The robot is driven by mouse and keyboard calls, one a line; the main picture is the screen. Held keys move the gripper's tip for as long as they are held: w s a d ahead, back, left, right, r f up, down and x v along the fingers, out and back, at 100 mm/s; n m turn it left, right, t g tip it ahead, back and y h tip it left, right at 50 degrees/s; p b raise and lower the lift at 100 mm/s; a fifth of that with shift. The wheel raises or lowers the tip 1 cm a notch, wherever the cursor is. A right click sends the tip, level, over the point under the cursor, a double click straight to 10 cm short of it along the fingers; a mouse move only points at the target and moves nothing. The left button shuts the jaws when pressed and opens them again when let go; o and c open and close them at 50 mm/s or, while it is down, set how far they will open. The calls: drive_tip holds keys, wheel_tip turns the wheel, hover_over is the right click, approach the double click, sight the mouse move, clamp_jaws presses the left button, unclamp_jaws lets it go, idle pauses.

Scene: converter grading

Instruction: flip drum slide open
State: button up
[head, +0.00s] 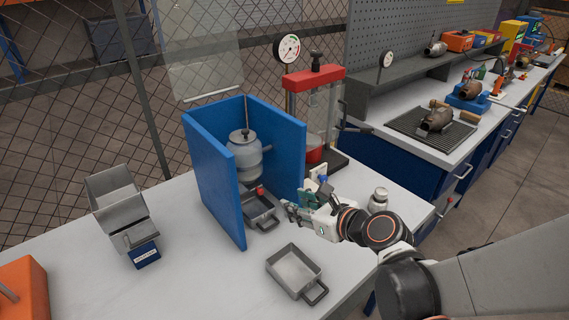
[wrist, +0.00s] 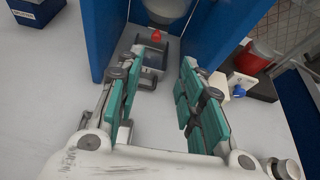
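A grey metal drum (head: 245,158) with a dark knob on top stands inside a blue three-sided enclosure (head: 215,175). A small red knob (head: 260,190) shows under the drum, above a metal tray with a handle (head: 262,214). The wrist view shows the drum's underside (wrist: 168,8), the red knob (wrist: 157,36) and part of the tray (wrist: 151,58). My gripper (head: 296,210) is at the enclosure's open front, right of the tray. In the wrist view my gripper (wrist: 160,75) is open, its teal-padded fingers apart with nothing between them. The slide itself is not clearly visible.
A second metal tray (head: 294,268) sits on the table in front. A metal hopper (head: 122,215) with a blue labelled base is at left. A red-topped press with a gauge (head: 315,76) stands behind right. A small jar (head: 378,199) is beside my arm.

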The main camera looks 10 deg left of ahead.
drive_tip(key=a, duration=0.1)
drive_tip(key=b, duration=0.4)
approach(262, 192)
drive_tip(key=shift+m, duration=0.3)
drive_tip(key=x, duration=0.7)
drive_tip(key=shift+w+a+f, duration=0.15)
drive_tip(key=shift+w+a, duration=0.05)
drive_tip(key=shift+a, duration=0.1)
